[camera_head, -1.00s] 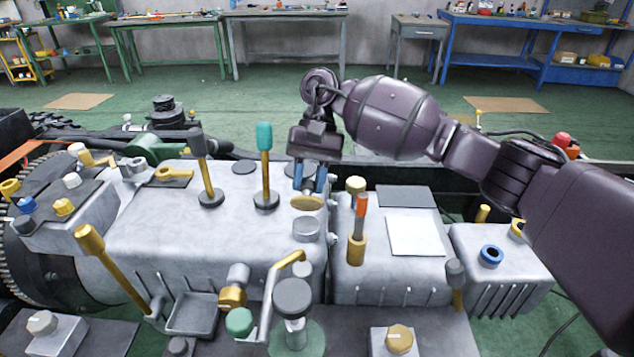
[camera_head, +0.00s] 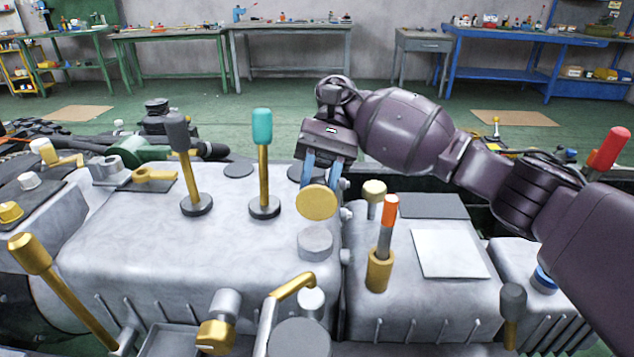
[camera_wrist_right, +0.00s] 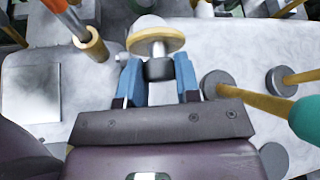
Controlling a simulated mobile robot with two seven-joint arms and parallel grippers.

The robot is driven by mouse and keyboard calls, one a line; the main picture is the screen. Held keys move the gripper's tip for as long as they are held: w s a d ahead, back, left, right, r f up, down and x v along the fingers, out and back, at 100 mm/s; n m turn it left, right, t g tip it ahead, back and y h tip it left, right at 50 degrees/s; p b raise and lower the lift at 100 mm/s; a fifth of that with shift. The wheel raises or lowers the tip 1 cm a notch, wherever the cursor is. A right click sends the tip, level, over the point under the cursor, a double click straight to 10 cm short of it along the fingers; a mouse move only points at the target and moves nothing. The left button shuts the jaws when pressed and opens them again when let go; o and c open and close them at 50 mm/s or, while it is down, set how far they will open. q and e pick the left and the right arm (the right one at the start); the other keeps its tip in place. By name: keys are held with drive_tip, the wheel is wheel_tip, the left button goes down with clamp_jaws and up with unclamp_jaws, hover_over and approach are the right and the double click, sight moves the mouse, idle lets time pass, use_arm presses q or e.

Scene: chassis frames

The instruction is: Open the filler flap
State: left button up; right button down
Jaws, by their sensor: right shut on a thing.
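The filler flap is a round gold disc (camera_head: 317,203) with a short dark knob, above a short grey filler neck (camera_head: 315,243) on the grey housing. In the head view the disc is tilted up, its face turned toward me, apart from the neck. My right gripper (camera_head: 323,180) is at the disc's far side, its blue fingers shut on the flap's dark knob. In the right wrist view the gold disc (camera_wrist_right: 158,41) stands beyond the knob, between the fingers (camera_wrist_right: 158,72). The hinge is hidden. My left gripper is not in view.
A teal-topped lever (camera_head: 262,150) and a grey-topped lever (camera_head: 180,150) stand left of the gripper. An orange-handled tool (camera_head: 388,225) stands upright in a gold holder to the right. A white sheet (camera_head: 448,253) lies on the right housing.

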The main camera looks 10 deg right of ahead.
idle(0.3)
drive_tip(key=c, duration=1.1)
unclamp_jaws()
drive_tip(key=shift+o, duration=1.4)
drive_tip(key=shift+w+d, duration=0.1)
